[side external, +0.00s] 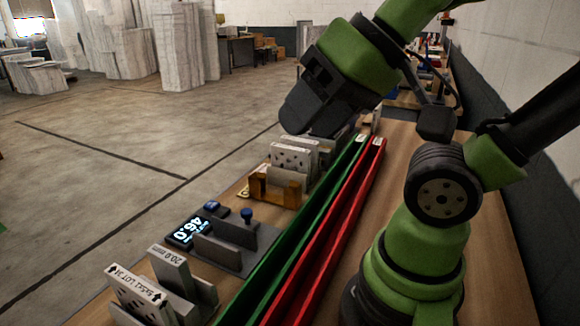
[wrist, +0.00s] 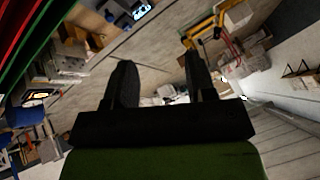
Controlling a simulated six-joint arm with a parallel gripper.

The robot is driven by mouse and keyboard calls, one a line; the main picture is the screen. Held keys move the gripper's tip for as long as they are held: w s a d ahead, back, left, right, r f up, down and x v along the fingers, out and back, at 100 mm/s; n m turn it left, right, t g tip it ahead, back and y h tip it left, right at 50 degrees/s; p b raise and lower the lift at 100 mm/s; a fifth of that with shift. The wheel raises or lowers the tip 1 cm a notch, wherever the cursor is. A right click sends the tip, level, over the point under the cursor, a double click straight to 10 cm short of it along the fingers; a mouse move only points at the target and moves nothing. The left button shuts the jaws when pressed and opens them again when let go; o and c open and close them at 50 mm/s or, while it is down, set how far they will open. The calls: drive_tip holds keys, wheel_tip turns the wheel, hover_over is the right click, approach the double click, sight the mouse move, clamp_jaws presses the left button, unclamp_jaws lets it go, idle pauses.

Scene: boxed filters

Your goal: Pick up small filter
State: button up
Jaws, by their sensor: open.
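My gripper (wrist: 160,80) shows in the wrist view as two dark fingers set well apart, with nothing held between them. In the side external view the dark wrist end (side external: 312,105) hangs above the far part of the bench, and its fingertips are hard to make out. White boxed filters (side external: 291,157) with dotted faces stand upright beyond a yellow-brown holder, below and left of the wrist end. A white box marked 5x5x1 (side external: 136,289) stands tilted in a grey holder at the near left. I cannot tell which is the small filter.
Long green (side external: 300,235) and red (side external: 335,225) channels run along the bench beside my arm. Bare wood lies right of the red channel.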

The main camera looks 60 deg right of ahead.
drive_tip(key=w+d+r+h, duration=0.1)
drive_tip(key=w+d+r, duration=0.1)
drive_tip(key=w+d, duration=0.45)
drive_tip(key=n+g+h, duration=0.1)
drive_tip(key=n+g, duration=0.2)
drive_tip(key=n, duration=0.1)
hover_over(293, 148)
drive_tip(key=s, duration=0.3)
drive_tip(key=f, duration=1.5)
drive_tip(key=shift+w+f, duration=0.15)
drive_tip(key=shift+w, duration=0.05)
drive_tip(key=x, duration=0.5)
drive_tip(key=shift+s+d+f, duration=0.15)
drive_tip(key=shift+s+d, duration=0.1)
drive_tip(key=shift+d, duration=0.15)
drive_tip(key=shift+a+x, duration=0.2)
drive_tip(key=shift+x, duration=1.15)
drive_tip(key=shift+a+x, duration=0.2)
drive_tip(key=shift+x, duration=1.2)
drive_tip(key=shift+w+f, duration=0.1)
drive_tip(key=shift+f, duration=0.1)
drive_tip(key=shift+c, duration=0.3)
clamp_jaws()
